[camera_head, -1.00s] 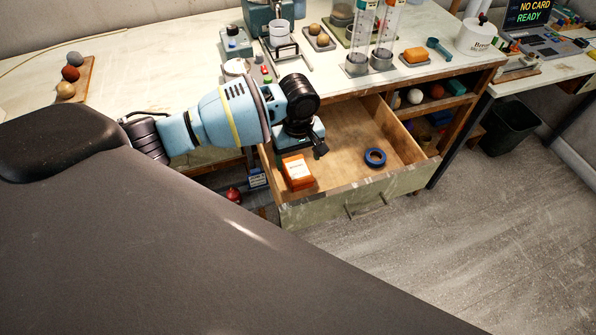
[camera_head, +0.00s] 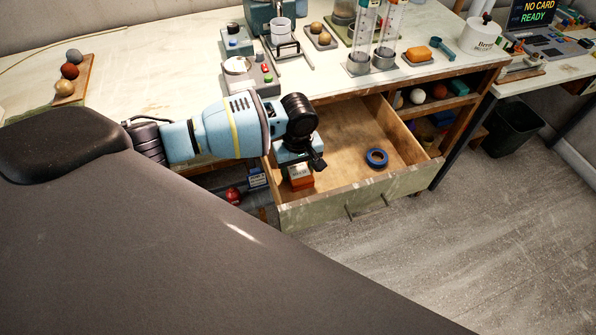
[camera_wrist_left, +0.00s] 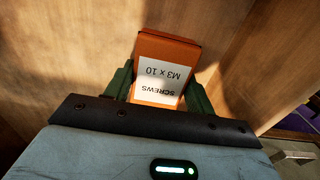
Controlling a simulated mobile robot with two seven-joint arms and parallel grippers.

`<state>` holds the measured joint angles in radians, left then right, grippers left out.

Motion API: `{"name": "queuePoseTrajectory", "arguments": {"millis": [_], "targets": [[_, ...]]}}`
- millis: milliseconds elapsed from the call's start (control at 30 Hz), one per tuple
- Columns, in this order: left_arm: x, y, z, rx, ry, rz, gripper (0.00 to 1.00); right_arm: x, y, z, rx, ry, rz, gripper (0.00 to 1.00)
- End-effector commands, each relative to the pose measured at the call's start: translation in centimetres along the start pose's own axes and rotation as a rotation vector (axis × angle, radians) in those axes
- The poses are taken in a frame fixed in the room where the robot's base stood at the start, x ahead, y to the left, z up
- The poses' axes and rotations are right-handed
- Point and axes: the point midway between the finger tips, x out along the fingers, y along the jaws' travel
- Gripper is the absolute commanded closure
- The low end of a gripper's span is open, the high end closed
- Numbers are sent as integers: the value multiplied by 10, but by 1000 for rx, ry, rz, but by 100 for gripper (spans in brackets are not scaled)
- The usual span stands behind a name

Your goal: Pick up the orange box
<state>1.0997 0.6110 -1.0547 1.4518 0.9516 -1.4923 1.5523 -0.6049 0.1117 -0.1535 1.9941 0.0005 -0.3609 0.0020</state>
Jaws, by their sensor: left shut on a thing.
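The orange box (camera_head: 301,182) is in the open wooden drawer (camera_head: 345,135), near its left front corner. In the left wrist view the box (camera_wrist_left: 166,52) has a white label reading SCREWS M3 x 10. My left gripper (camera_head: 300,170) is over the box in the drawer and hides part of it. In the wrist view its green fingers (camera_wrist_left: 158,88) are on both sides of the box, shut on it. I cannot tell whether the box is clear of the drawer floor. My right gripper is not in view.
A blue tape ring (camera_head: 377,158) lies in the drawer to the right of the box. The drawer's front panel (camera_head: 355,197) and side walls stand close around the gripper.

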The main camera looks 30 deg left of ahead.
Motion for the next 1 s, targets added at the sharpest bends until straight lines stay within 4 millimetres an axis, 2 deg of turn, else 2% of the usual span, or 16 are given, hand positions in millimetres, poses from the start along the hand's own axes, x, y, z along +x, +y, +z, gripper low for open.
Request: {"name": "queuePoseTrajectory", "arguments": {"millis": [33,100,367,467,800,1000], "targets": [[0,0,0,0,0,0,67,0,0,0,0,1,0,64],[0,0,0,0,0,1,74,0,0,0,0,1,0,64],[-4,0,0,0,0,2,74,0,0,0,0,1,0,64],[-15,1,0,0,1,4,74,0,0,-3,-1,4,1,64],[-78,1,-1,1,4,6,74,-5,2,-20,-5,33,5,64],[-98,1,0,1,2,3,74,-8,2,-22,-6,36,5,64]]}}
